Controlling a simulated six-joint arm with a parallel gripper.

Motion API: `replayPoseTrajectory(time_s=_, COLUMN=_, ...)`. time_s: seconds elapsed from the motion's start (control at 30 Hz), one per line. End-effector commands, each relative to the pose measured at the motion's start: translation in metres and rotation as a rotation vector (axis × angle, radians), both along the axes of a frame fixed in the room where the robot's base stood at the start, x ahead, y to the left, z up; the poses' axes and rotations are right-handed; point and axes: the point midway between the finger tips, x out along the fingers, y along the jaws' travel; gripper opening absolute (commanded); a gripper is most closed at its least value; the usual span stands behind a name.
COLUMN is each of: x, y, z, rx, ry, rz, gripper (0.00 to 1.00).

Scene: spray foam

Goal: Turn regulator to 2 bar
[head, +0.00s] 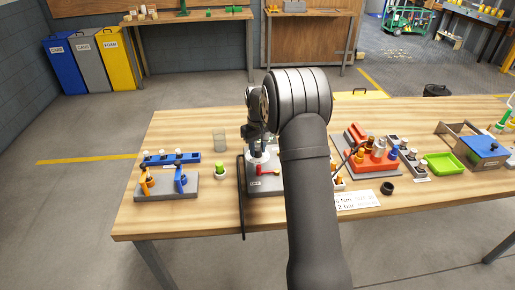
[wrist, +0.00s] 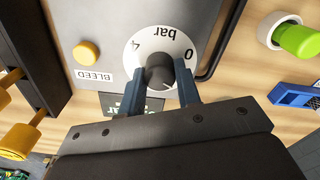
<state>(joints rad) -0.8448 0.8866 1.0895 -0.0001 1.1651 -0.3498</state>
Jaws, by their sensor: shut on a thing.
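The regulator is a grey box (wrist: 115,25) with a white dial (wrist: 185,42) marked 4, bar and 0, upside down in the wrist view. Its dark round knob (wrist: 160,68) sits in the middle of the dial. My gripper (wrist: 163,84) is shut on the knob, with a blue finger on each side. I cannot make out a pointer on the knob. A dark display (wrist: 125,103) beside the dial is mostly hidden by my fingers. In the head view, the grey box (head: 262,187) stands on the bench under my gripper (head: 258,148), and my arm hides part of it.
A yellow button (wrist: 86,53) labelled BLEED is near the dial. A dark hose (head: 240,195) runs left of the box. A red fixture (head: 372,160) and a card (head: 356,199) reading 2 bar are right.

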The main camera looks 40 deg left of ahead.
Motion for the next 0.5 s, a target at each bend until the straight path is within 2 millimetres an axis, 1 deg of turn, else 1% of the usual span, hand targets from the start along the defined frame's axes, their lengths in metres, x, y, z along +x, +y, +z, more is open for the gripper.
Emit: replayPoseTrajectory(time_s=0.5, x=0.0002, y=-0.0007, z=-0.0004, rx=-0.002, ry=0.001, rz=-0.491, gripper=0.08)
